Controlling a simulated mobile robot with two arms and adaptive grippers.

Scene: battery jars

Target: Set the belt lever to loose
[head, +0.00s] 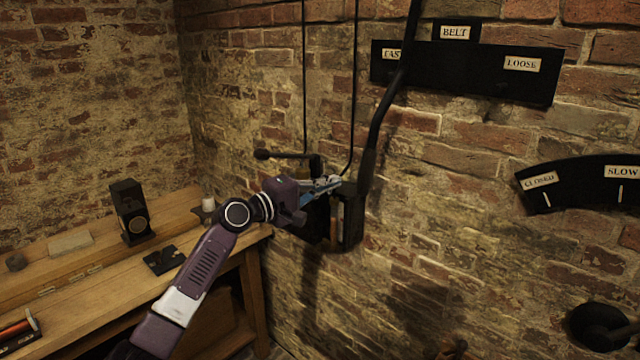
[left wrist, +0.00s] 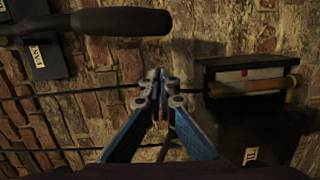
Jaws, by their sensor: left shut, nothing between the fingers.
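The belt lever (head: 382,112) is a long dark rod hanging from above, with a thicker grip at its lower end. It crosses the FAST label (head: 391,54) on the black belt plate (head: 465,75); the LOOSE label (head: 522,64) is to the right. In the left wrist view the lever's grip (left wrist: 105,22) runs across the top left, apart from the fingers. My left gripper (head: 332,186) is shut and empty, just left of the grip's lower end in the head view; it also shows in the left wrist view (left wrist: 160,85). My right gripper is out of view.
A dark wall box (head: 349,218) is behind and below my left gripper. A small black-knobbed lever (head: 262,155) and two thin vertical lines are near it. A wooden bench (head: 95,285) stands left. A curved plate with a SLOW label (head: 622,172) is at right.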

